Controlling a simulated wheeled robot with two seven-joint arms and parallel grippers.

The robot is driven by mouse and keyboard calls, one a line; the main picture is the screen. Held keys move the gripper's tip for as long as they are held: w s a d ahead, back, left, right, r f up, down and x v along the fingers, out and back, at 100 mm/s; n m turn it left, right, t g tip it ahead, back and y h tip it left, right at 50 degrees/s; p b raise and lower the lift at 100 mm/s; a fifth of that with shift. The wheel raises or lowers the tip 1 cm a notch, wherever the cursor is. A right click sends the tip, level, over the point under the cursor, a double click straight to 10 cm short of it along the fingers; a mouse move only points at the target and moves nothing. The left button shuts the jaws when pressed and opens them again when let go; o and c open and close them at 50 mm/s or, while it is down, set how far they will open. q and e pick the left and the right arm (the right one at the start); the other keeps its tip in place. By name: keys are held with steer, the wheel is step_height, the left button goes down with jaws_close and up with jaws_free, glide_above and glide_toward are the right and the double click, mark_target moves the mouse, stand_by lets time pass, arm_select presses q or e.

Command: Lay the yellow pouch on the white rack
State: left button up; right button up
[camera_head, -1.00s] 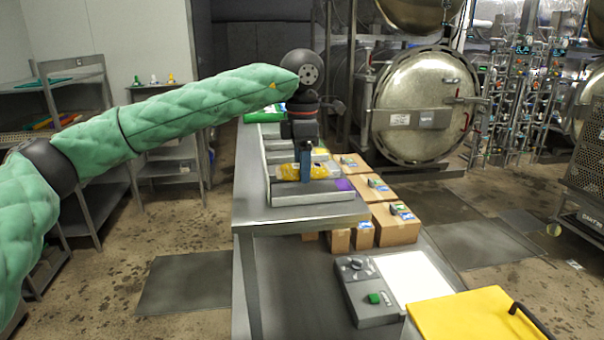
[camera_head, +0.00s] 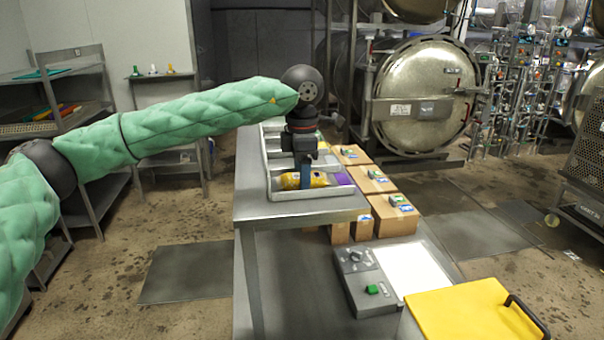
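The yellow pouch (camera_head: 318,181) is at the front light-coloured, low-walled rack (camera_head: 312,194) on the grey table. It lies low between the rack's walls, and I cannot tell if it touches the bottom. My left gripper (camera_head: 305,184) points straight down over the rack. Its blue fingers are at the middle of the pouch and appear shut on it; they cover that part of it. My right gripper is not in view.
More light trays (camera_head: 275,150) stand behind on the table (camera_head: 250,190). Cardboard boxes (camera_head: 393,222) are to its right. A grey control box (camera_head: 362,290), a white panel (camera_head: 412,270) and a yellow lid (camera_head: 475,315) are in front, lower down.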

arm_select(q)
steer(key=shift+r, duration=0.1)
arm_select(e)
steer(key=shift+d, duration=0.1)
arm_select(q)
steer(key=shift+r, duration=0.35)
step_height(320, 180, up, 11)
steer(key=b, duration=0.4)
steer(key=shift+r, duration=0.15)
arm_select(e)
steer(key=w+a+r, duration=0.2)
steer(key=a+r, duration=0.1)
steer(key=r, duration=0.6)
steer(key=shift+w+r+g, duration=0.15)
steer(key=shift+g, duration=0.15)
